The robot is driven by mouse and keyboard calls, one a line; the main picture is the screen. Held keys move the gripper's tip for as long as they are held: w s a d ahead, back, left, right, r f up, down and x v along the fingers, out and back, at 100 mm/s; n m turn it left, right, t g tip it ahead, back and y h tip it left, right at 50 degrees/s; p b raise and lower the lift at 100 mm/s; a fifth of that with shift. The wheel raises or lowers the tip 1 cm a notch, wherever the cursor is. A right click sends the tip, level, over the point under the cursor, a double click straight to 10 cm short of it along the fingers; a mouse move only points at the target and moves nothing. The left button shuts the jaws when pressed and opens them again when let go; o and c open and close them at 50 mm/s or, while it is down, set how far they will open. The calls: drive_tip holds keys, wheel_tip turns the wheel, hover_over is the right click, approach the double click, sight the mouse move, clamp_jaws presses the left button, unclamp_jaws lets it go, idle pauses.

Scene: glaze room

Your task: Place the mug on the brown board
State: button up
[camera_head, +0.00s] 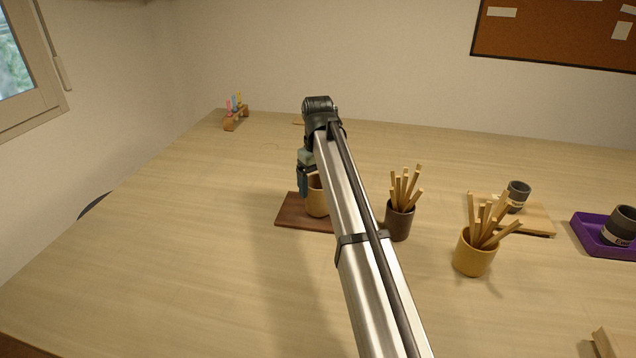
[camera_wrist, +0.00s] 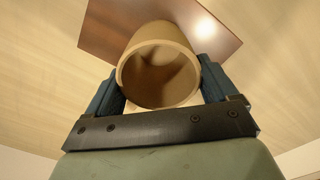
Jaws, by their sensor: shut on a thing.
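The tan mug (camera_head: 316,200) is at the brown board in the head view, partly hidden by my arm. My gripper (camera_wrist: 159,88) is shut on the mug, with one blue finger on each side of it in the wrist view. The mug's open rim (camera_wrist: 121,72) faces the wrist camera and it looks empty. The brown board (camera_head: 290,214) lies flat on the table, its right part hidden by my arm. It also shows beyond the mug in the wrist view (camera_wrist: 105,28). I cannot tell whether the mug's base touches the board.
A dark cup of sticks (camera_head: 398,222) stands right of the board. A tan cup of sticks (camera_head: 474,256) is farther right. A light board (camera_head: 540,220) bears a grey cup (camera_head: 518,195). A purple tray (camera_head: 590,240) holds a dark cup (camera_head: 622,222).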

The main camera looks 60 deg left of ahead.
drive_tip(key=shift+f, duration=0.15)
drive_tip(key=o, duration=1)
drive_tip(key=shift+o, duration=0.2)
wheel_tip(320, 180, up, 12)
drive_tip(key=shift+r, duration=0.2)
drive_tip(key=shift+w, duration=0.1)
